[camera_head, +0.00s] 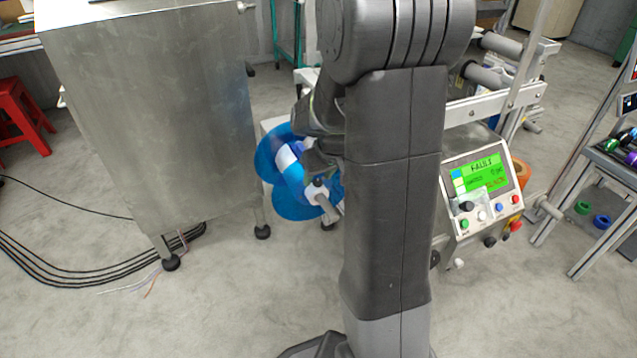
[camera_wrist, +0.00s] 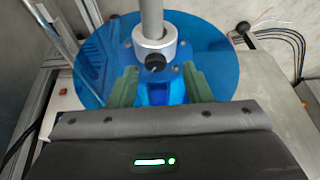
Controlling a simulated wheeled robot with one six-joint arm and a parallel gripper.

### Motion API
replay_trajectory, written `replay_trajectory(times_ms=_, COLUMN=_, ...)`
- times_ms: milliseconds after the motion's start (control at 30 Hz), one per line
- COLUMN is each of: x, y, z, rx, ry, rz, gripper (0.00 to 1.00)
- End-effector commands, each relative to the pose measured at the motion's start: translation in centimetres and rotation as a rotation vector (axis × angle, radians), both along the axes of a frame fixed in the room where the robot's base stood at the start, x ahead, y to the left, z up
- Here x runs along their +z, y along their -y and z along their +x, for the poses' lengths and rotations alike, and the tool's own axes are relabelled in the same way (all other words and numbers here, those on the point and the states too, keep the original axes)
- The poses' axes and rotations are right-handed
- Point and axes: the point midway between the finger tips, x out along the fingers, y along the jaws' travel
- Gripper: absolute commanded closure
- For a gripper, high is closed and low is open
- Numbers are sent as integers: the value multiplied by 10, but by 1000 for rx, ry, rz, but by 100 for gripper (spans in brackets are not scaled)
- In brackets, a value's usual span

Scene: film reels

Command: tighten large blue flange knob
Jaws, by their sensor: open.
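In the wrist view, a large translucent blue flange disc (camera_wrist: 215,50) fills the upper middle. A grey shaft runs through a metal collar (camera_wrist: 168,46) on it, and the collar carries a small black knob (camera_wrist: 155,62). My gripper (camera_wrist: 160,80) is open, its two green fingers spread on either side of a darker blue part below the collar. Whether they touch that part I cannot tell. In the head view, two blue discs (camera_head: 298,207) with a pale core between them show left of my arm. My arm covers part of them, and my fingers are not clear there.
A metal cabinet (camera_head: 150,110) stands close on the left. A control panel (camera_head: 482,185) with a green screen reading FAULT is on the machine frame at right. A rack (camera_head: 600,180) with coloured rolls stands far right. Black cables (camera_head: 70,262) lie on the floor.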

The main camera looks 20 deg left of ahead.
Motion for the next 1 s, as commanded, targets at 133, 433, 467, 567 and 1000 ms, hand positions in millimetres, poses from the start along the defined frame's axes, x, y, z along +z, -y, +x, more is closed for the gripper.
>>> replay_trajectory(times_ms=133, x=-11, y=-4, z=2, rx=0, ry=0, rz=0, gripper=55)
replay_trajectory(times_ms=433, x=-12, y=-5, z=3, rx=0, ry=0, rz=0, gripper=55)
replay_trajectory(times_ms=467, x=-12, y=-5, z=3, rx=0, ry=0, rz=0, gripper=57)
replay_trajectory(times_ms=567, x=-12, y=-5, z=3, rx=0, ry=0, rz=0, gripper=77)
replay_trajectory(times_ms=1000, x=-9, y=-5, z=1, rx=-73, ry=-3, rz=-6, gripper=100)
